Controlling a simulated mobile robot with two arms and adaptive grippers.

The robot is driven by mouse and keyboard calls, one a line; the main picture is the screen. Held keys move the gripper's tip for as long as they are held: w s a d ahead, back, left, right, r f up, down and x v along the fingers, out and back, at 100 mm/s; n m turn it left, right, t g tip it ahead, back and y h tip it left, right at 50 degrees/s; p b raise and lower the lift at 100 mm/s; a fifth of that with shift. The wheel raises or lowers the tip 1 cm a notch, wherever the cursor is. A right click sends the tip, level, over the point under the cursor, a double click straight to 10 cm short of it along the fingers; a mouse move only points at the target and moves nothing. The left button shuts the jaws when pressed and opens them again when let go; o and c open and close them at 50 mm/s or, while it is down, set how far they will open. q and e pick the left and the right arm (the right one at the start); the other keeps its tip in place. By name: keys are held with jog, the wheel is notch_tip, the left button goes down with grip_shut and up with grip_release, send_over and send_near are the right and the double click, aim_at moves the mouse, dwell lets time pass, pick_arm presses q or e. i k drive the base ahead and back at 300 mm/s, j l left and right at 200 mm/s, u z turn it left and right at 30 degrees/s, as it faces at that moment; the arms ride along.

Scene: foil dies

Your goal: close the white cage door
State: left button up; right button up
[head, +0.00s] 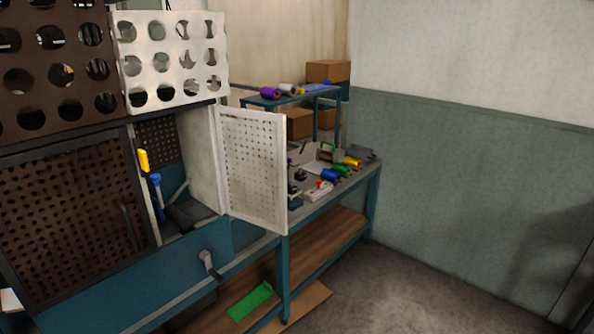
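The white cage door (265,175) is a white panel with many small holes. It stands open, swung out to the right of the cabinet opening, and hides part of the workbench behind it. The opening (185,170) to its left shows a pale side wall, a dark perforated back and some dark machine parts. A yellow-topped part (143,160) and a blue-topped part (155,180) show at the opening's left side. Neither of my grippers can be made out in the head view.
A brown perforated door (70,215) covers the left bay. A white panel with large holes (172,60) is above. A grey handle (208,265) juts from the blue front. A workbench (370,170) with several coloured spools stands behind. The floor (420,285) at right is clear.

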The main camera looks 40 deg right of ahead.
aim_at(239, 207)
jog(key=i+l+u, duration=0.2)
jog(key=l, duration=0.15)
jog(key=i+l+u, duration=0.15)
jog(key=l, duration=0.25)
jog(key=i+l+u, duration=0.2)
jog(key=l, duration=0.2)
jog(key=l+u, duration=0.2)
jog(key=l, duration=0.2)
jog(key=l+u, duration=0.15)
jog(key=l, duration=0.3)
jog(key=i+l+u, duration=0.1)
jog(key=l+u, duration=0.15)
jog(key=l, duration=0.85)
jog(key=l+u, duration=0.25)
jog(key=l, duration=0.9)
